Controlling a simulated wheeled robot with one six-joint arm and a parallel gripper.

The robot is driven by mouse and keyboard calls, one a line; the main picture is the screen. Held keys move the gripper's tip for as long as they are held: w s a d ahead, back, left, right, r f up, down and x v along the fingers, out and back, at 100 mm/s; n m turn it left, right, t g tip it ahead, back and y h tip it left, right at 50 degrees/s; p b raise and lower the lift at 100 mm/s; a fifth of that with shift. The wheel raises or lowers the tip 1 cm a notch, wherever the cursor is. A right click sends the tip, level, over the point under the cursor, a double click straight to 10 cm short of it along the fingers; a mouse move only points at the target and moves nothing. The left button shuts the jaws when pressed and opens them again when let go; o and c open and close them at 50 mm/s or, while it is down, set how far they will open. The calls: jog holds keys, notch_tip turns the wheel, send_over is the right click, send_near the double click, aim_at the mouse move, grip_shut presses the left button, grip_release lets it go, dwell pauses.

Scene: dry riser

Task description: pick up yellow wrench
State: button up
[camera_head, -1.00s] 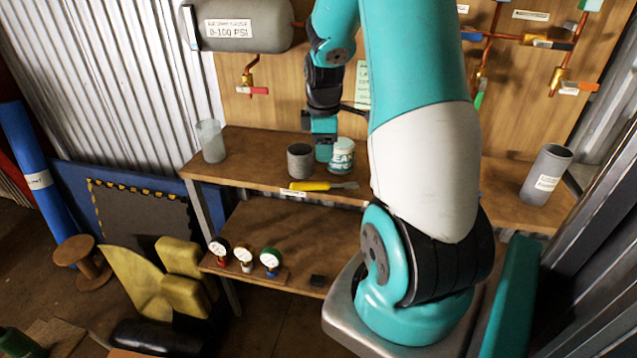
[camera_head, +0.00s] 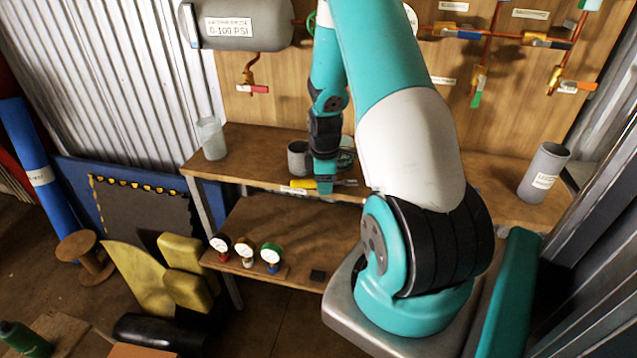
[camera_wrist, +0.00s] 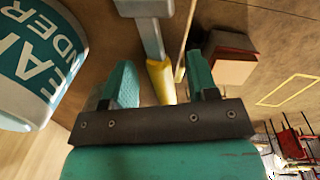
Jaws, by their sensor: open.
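The yellow wrench lies along the front edge of the upper shelf. In the head view its yellow handle (camera_head: 302,185) points left and its grey end shows right of my gripper (camera_head: 324,187). In the wrist view the yellow handle (camera_wrist: 161,80) appears between my open fingers (camera_wrist: 160,84), with the grey part extending to the top. My gripper is directly over the tool, with its middle hidden in the head view. The fingers are apart and hold nothing; contact with the handle cannot be told.
A white and teal labelled can (camera_wrist: 38,60) stands close to my gripper, partly hidden in the head view. A grey cup (camera_head: 298,158) stands just behind and left. Gauges (camera_head: 245,252) stand on the lower shelf. The upper shelf's left part is fairly clear.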

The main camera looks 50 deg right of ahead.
grip_shut()
jog(key=shift+r, duration=0.15)
